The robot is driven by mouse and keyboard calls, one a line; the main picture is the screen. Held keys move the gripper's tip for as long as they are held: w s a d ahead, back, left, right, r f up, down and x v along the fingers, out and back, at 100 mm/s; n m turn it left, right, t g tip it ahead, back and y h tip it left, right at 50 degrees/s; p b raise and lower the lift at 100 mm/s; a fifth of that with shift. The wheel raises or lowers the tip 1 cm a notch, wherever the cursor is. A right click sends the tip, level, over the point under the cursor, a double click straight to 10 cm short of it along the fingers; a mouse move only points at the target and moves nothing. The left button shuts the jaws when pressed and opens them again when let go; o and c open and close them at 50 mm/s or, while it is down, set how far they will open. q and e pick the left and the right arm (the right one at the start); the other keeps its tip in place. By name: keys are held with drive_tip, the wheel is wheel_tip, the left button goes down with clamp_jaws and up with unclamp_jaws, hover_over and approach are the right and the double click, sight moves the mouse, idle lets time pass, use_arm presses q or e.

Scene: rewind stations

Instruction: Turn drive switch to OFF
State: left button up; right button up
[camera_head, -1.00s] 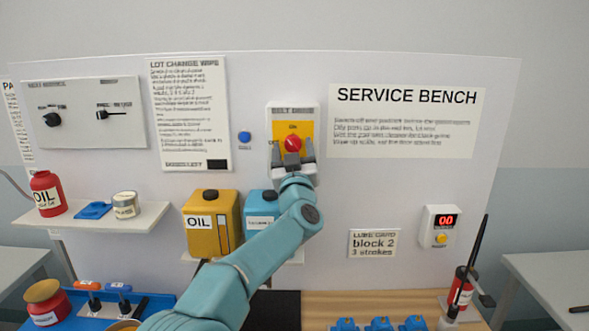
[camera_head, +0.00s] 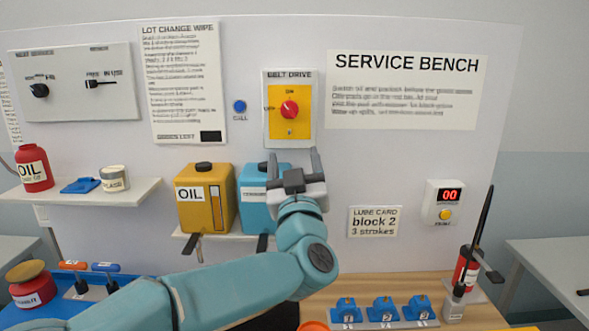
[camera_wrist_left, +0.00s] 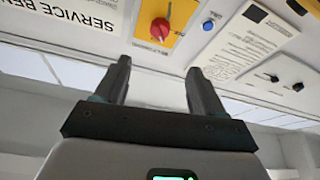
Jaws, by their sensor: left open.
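The drive switch is a red knob (camera_head: 289,109) on a yellow plate (camera_head: 303,128) in a white box labelled BELT DRIVE. The knob sits at the middle of the plate, with ON printed above it and OFF to its left. It also shows at the top of the left wrist view (camera_wrist_left: 160,28). My left gripper (camera_head: 294,165) is open and empty, below the switch box and apart from the knob. Its two fingers (camera_wrist_left: 158,82) stand clear of the panel in the wrist view. My right gripper is not in view.
A blue call button (camera_head: 240,106) is left of the switch. Yellow (camera_head: 190,212) and blue (camera_head: 251,210) oil cans stand on a shelf below. A counter box (camera_head: 443,203) reading 00 is at the right. Blue numbered blocks (camera_head: 382,310) are on the bench.

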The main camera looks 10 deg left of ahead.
use_arm(q)
drive_tip(key=shift+w, duration=0.1)
drive_tip(key=m+h+p, duration=0.4)
drive_tip(key=m+p, duration=0.2)
drive_tip(key=m, duration=0.2)
approach(289, 112)
drive_tip(key=shift+t, duration=0.4)
drive_tip(key=x, duration=0.8)
drive_tip(key=shift+w+f, duration=0.1)
drive_tip(key=shift+w, duration=0.3)
drive_tip(key=shift+w+a, duration=0.15)
drive_tip(key=shift+w, duration=0.05)
drive_tip(key=shift+w+p, duration=0.15)
drive_tip(key=shift+p, duration=0.2)
drive_tip(key=shift+w, duration=0.1)
drive_tip(key=shift+c, duration=0.3)
drive_tip(key=c, duration=1)
